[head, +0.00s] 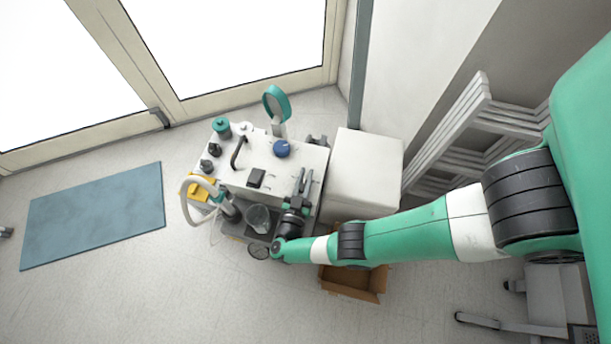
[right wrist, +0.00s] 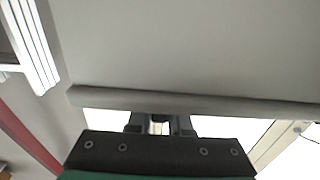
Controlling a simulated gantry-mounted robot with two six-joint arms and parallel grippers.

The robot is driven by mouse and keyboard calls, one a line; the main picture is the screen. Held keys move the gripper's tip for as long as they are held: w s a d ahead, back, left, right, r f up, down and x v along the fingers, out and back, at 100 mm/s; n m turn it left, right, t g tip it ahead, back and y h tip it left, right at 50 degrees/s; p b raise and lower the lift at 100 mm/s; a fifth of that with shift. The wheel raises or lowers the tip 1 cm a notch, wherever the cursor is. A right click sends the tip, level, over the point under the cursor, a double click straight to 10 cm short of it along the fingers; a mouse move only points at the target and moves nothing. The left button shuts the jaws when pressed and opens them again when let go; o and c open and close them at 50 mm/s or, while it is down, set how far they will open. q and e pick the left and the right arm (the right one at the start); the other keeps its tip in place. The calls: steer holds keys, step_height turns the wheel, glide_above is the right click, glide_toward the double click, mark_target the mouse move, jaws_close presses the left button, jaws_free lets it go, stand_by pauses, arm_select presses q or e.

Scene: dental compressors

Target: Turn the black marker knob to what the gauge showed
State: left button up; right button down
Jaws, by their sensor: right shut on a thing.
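The dental compressor cart (head: 262,166) stands on the floor with a white top. A teal-rimmed round gauge head (head: 277,103) rises on a post at its back; I cannot read its face from here. Small dark knobs (head: 214,150) stand on the left of the top, and a blue knob (head: 282,148) sits near the back right. I cannot tell which is the black marker knob. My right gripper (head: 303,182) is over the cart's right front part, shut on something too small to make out. Its fingers show in the right wrist view (right wrist: 160,126). My left gripper is out of view.
A black upright handle (head: 238,150), a small black box (head: 256,178) and a looped pale hose (head: 190,208) are on the cart. A white cabinet (head: 365,170) stands close on its right. An open cardboard box (head: 352,284) lies in front. Floor is clear toward the blue mat (head: 92,215).

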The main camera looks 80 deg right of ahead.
steer(key=shift+w+r+n+t+p, duration=0.15)
steer(key=shift+n+t+p, duration=0.8)
steer(key=shift+t, duration=0.45)
steer(key=n+t+p, duration=0.1)
steer(key=n+t+y+p, duration=0.1)
steer(key=t, duration=0.1)
steer(key=shift+w, duration=0.25)
steer(key=n+t+y, duration=0.1)
steer(key=n+t+y+p, duration=0.1)
steer(key=t, duration=0.1)
steer(key=shift+w+a+n+t, duration=0.2)
steer(key=shift+w+n+t, duration=0.05)
steer(key=shift+w+t, duration=0.05)
steer(key=shift+w+a+f+n+t+y+p, duration=0.15)
steer(key=shift+n+t+y+p, duration=0.05)
steer(key=shift+n+t+y, duration=0.55)
steer(key=shift+w+a+f+n+t+y+p, duration=0.15)
steer(key=shift+n+t+y, duration=0.35)
steer(key=shift+t, duration=0.35)
steer(key=c, duration=0.8)
jaws_free()
steer(key=shift+w+r, duration=0.1)
steer(key=shift+c, duration=0.2)
